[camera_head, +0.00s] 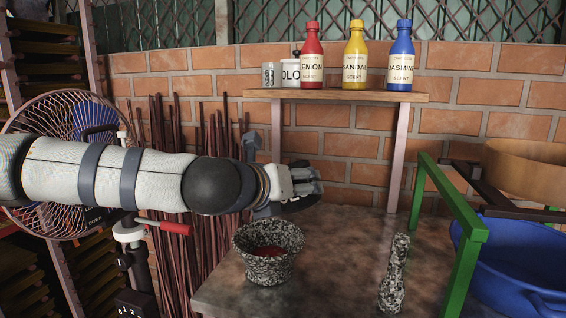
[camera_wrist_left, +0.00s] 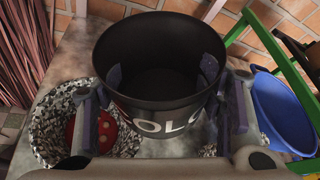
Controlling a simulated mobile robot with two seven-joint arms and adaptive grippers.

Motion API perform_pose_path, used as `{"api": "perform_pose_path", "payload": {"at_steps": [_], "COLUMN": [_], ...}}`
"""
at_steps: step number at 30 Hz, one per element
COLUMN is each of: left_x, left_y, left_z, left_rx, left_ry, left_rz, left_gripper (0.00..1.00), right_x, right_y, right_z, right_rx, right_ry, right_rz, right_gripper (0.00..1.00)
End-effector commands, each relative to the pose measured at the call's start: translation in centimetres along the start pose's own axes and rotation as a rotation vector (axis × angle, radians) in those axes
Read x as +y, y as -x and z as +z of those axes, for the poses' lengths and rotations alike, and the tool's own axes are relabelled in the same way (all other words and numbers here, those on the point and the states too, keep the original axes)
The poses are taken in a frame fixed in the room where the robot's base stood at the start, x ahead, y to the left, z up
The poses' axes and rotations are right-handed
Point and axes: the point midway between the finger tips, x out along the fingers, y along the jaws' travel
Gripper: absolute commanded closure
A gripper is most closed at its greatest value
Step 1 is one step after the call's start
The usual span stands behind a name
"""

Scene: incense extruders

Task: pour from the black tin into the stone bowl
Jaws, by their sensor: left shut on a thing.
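My left gripper (camera_head: 308,187) is shut on the black tin, above the table and just above and to the right of the stone bowl. The tin (camera_wrist_left: 155,95) fills the middle of the left wrist view, with its wide mouth facing the camera, white letters on its side and a finger at each side. Its inside looks dark; I cannot tell what it holds. In the head view only a dark part of the tin (camera_head: 299,205) shows, and its tilt is unclear. The speckled grey stone bowl (camera_head: 268,271) stands upright on the table with red material inside. The bowl also shows at the left wrist view's left (camera_wrist_left: 42,125).
A shelf (camera_head: 335,96) behind carries red, yellow and blue bottles. A fan (camera_head: 50,130) is at left.

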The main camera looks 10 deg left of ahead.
Motion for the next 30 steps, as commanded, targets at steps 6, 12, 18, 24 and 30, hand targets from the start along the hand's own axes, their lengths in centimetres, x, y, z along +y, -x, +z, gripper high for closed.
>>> {"api": "perform_pose_path", "payload": {"at_steps": [6,12,18,24,30], "left_x": [0.2,0.3,-0.8,-1.0,-0.8], "left_y": [0.5,0.7,1.7,1.8,1.6], "left_z": [0.7,1.4,3.8,4.2,3.9], "left_rx": [-0.012,-0.008,-0.011,-0.001,0.003], "left_ry": [-0.316,-0.377,-0.374,-0.371,-0.37], "left_rz": [0.123,0.152,0.15,0.15,0.15], "left_gripper": [0.69,0.69,0.69,0.69,0.69], "right_x": [-0.1,-0.1,-0.1,-0.1,-0.1], "right_y": [3.8,5.0,6.7,7.2,7.0], "right_z": [-1.8,-2.4,-3.3,-3.5,-3.5], "right_rx": [0.101,0.135,0.189,0.203,0.198], "right_ry": [0.0,0.0,0.001,0.001,0.001], "right_rz": [-0.003,-0.004,-0.006,-0.006,-0.006], "right_gripper": [0.6,0.6,0.6,0.6,0.6]}}
